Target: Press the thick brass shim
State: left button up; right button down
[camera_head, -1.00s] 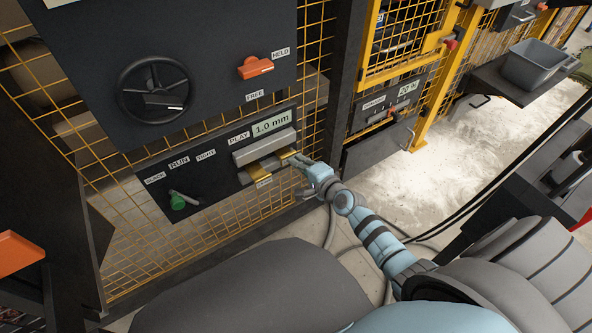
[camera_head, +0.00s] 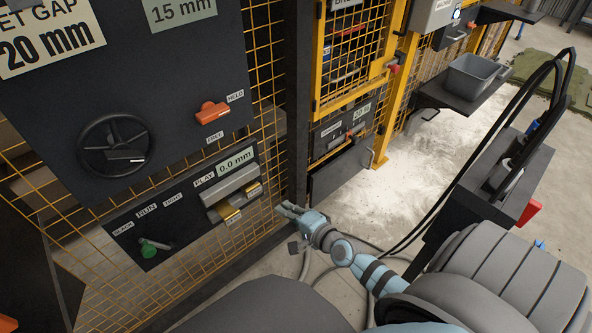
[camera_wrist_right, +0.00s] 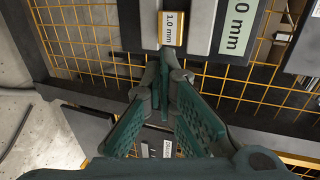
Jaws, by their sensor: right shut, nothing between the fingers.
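Two brass shims stick out below a grey bar on the dark panel: a left one (camera_head: 228,213) and a right one (camera_head: 251,189). In the right wrist view a brass shim (camera_wrist_right: 172,29) is labelled 1.0 mm. I cannot surely match that label to a shim in the head view. The PLAY display (camera_head: 236,162) above the bar reads 0.0 mm. My right gripper (camera_head: 281,208) is shut and empty, to the right of the shims and apart from them in the head view. In the wrist view its fingertips (camera_wrist_right: 166,58) lie just below the labelled shim. My left gripper is out of view.
A green-knobbed lever (camera_head: 149,249) sits at the panel's lower left, under SLACK, RUN and TIGHT labels. A handwheel (camera_head: 114,145) and an orange lever (camera_head: 211,112) are above. Yellow mesh and a dark post (camera_head: 297,120) stand close by. A grey bin (camera_head: 472,76) is at upper right.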

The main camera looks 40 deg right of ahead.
jog(key=v, duration=0.3)
jog(key=shift+s+r, duration=0.1)
jog(key=shift+s, duration=0.2)
dwell(0.3)
